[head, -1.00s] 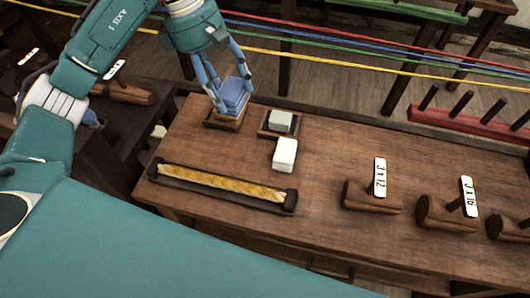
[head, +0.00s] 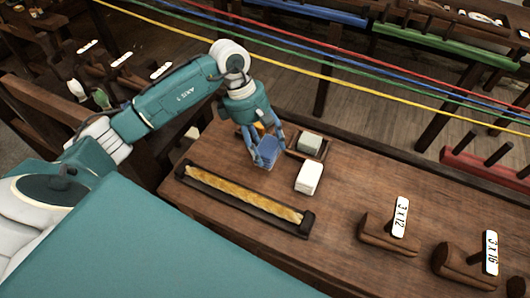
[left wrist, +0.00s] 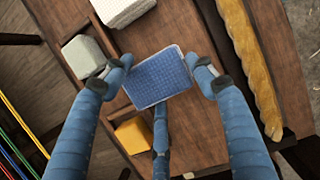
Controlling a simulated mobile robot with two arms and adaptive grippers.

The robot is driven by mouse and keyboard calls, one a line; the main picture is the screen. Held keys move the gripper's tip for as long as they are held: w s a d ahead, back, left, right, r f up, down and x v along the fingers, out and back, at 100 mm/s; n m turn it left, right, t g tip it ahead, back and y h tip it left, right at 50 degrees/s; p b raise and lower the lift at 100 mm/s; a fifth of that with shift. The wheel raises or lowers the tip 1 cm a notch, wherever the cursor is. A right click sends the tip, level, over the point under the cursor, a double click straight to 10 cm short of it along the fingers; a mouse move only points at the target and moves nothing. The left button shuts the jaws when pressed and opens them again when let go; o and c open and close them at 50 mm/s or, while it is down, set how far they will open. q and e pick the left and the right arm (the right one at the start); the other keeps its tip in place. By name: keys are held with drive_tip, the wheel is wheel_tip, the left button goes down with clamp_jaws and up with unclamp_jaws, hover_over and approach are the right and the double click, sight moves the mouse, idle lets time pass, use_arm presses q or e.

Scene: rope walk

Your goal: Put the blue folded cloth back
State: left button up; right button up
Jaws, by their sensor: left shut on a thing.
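My left gripper (head: 265,145) is shut on the blue folded cloth (head: 267,153), which looks like a small thick woven pad. It holds the cloth over the near part of the bench, left of the white block (head: 308,177). I cannot tell how high it is above the wood. In the left wrist view the cloth (left wrist: 158,77) sits tilted between the fingertips. A yellow block (left wrist: 133,133) shows beyond it in a dark wooden tray, partly hidden by a finger. My right gripper is not in view.
A grey-green block (head: 311,142) sits in a small wooden tray right of the gripper. A long dark holder with tan rope (head: 240,195) lies in front. Wooden tools with number tags (head: 400,217) stand at right. Coloured ropes (head: 330,80) stretch behind the bench.

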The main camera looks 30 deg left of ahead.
use_arm(q)
wheel_tip(320, 180, down, 4)
drive_tip(key=shift+f+p, duration=0.2)
drive_tip(key=shift+p, duration=0.15)
drive_tip(key=shift+f, duration=0.1)
drive_tip(key=o, duration=1)
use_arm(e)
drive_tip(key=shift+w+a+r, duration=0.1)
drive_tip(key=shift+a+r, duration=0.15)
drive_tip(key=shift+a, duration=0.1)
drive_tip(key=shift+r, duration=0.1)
use_arm(q)
drive_tip(key=shift+r, duration=0.3)
drive_tip(key=b+v, duration=0.3)
drive_tip(key=v, duration=0.8)
drive_tip(key=shift+r, duration=0.3)
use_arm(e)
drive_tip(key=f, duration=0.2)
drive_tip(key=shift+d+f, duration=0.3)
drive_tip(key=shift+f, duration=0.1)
